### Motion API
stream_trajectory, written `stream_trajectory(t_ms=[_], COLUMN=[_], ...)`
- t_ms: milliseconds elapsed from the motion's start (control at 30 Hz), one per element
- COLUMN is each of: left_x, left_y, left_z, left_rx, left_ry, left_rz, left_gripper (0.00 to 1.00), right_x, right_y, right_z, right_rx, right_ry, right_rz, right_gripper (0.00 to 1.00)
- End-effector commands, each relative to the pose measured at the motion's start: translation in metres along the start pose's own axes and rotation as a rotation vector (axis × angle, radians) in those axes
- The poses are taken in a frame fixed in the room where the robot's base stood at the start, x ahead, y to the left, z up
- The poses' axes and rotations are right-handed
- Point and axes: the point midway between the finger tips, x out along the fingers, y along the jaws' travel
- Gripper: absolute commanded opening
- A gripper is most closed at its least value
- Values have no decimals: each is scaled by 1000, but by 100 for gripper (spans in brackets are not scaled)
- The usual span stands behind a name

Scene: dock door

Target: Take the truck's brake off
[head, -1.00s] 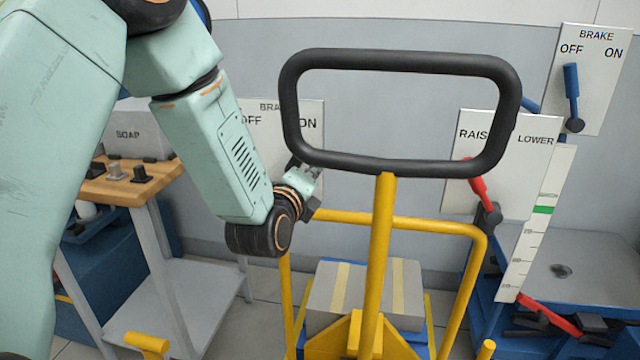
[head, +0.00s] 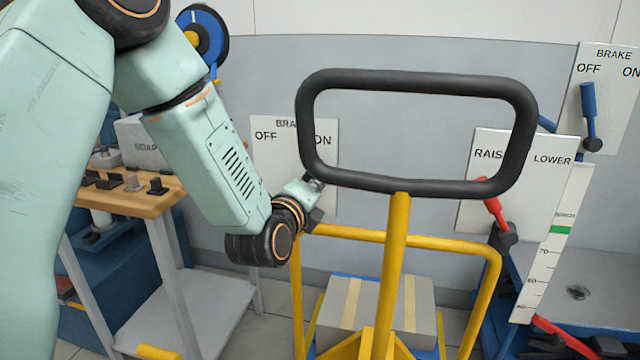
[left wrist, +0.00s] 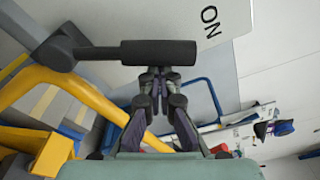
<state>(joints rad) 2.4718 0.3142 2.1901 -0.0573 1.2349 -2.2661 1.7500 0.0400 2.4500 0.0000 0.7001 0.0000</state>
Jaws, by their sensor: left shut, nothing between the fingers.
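The truck's yellow frame (head: 398,270) with its black handle loop (head: 415,80) stands in the middle of the head view. Behind it is a white panel (head: 270,160) marked BRAKE, OFF and ON, partly covered by the handle and my left arm. In the left wrist view a black lever (left wrist: 150,51) lies across the picture near the ON mark. My left gripper (left wrist: 155,74) is shut and empty, its fingertips right at the lever's grip; I cannot tell if they touch. The head view hides most of the gripper and the lever. My right gripper is not in view.
At the right, another BRAKE panel (head: 600,75) has a blue lever (head: 588,102) near OFF. A RAISE and LOWER panel (head: 478,190) has a red lever (head: 496,205). A carton (head: 420,305) sits low behind the handle. A wooden-topped stand (head: 140,200) is at the left.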

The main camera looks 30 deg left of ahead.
Motion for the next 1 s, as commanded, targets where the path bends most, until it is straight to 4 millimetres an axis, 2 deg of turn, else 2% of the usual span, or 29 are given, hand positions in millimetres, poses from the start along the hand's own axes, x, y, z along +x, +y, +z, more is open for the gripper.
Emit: stream_trajectory(t_ms=[367, 667, 1000], left_x=[-2, -6, -10], left_y=[-4, -4, 7], left_z=[16, 44, 74], left_rx=[-130, -396, -704], left_ry=[-4, -5, -4], left_rz=[-16, -53, -99], left_gripper=[0, 0, 0], right_x=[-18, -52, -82], right_y=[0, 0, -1], right_z=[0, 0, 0], right_rx=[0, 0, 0], right_ry=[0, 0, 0], right_rz=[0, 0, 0], right_gripper=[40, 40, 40])
